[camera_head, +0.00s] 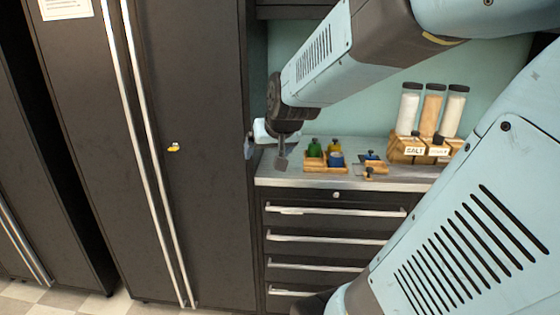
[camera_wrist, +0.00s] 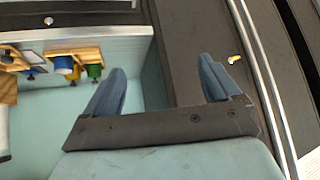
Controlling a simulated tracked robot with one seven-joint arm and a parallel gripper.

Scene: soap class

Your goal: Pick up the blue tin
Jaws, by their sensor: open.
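The blue tin (camera_head: 336,160) stands in a small wooden tray (camera_head: 313,167) on the grey counter. In the wrist view it shows at the left as a blue shape (camera_wrist: 63,63) beside the tray wood (camera_wrist: 88,54). A green container (camera_head: 314,149) and a yellow one (camera_head: 335,146) stand by it. My gripper (camera_head: 265,150) is left of the tray, in front of the dark cabinet edge. In the wrist view my gripper (camera_wrist: 162,66) has its two blue-grey fingers wide apart with nothing between them. It is apart from the tin.
A second small wooden tray (camera_head: 377,168) with small dark items lies right of the first. A wooden rack (camera_head: 402,157) with tall jars (camera_head: 408,108) stands farther right. A tall dark cabinet (camera_head: 205,100) borders the counter on the left. Drawers (camera_head: 335,225) are below the counter (camera_head: 290,178).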

